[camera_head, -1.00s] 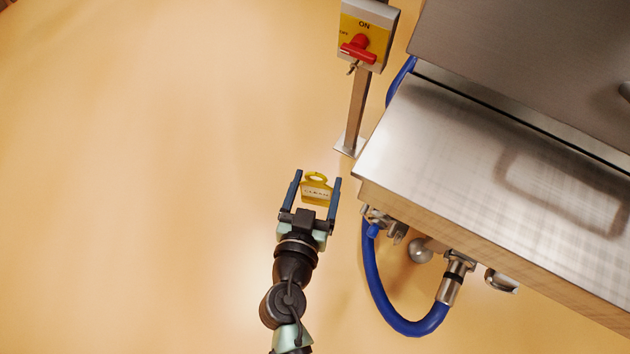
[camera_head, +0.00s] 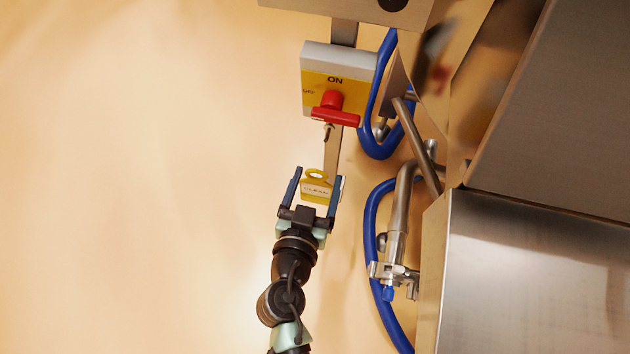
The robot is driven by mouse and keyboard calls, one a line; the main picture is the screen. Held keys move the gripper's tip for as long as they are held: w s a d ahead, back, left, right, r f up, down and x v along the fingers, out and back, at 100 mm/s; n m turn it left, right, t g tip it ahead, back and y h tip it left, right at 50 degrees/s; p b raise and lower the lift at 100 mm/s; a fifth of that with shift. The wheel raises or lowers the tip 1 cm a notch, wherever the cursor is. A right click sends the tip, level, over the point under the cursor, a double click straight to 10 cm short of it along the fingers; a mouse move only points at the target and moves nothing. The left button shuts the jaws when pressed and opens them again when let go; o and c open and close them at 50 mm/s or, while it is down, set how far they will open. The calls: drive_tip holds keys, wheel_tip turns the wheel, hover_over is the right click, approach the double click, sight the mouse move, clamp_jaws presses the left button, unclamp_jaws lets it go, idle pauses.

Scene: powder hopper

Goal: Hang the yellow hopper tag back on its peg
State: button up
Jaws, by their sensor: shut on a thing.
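The yellow tag (camera_head: 316,189) has a ring at its top and a pale label that seems to read "CLEAN". My gripper (camera_head: 318,185) is shut on the tag, with one blue finger at each side and the ring pointing up in the picture. A small metal peg (camera_head: 328,132) sticks out just below the red handle of the switch box (camera_head: 338,82). Nothing hangs on the peg. The tag is apart from it, lower in the picture and slightly left.
The red switch handle (camera_head: 335,110) sits close above the peg. A metal post (camera_head: 334,153) carries the box. Blue hoses (camera_head: 370,215), pipes with a valve (camera_head: 397,225) and a steel cabinet (camera_head: 530,270) stand to the right. The floor at left is clear.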

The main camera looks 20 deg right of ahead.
drive_tip(key=r+x, duration=0.1)
drive_tip(key=x, duration=0.8)
drive_tip(key=shift+w+p, duration=0.15)
drive_tip(key=shift+p, duration=0.2)
idle(0.4)
drive_tip(key=shift+d, duration=0.2)
idle(0.5)
drive_tip(key=o, duration=1.2)
drive_tip(key=p+v, duration=0.1)
drive_tip(key=v, duration=1.2)
drive_tip(key=shift+w+r, duration=0.1)
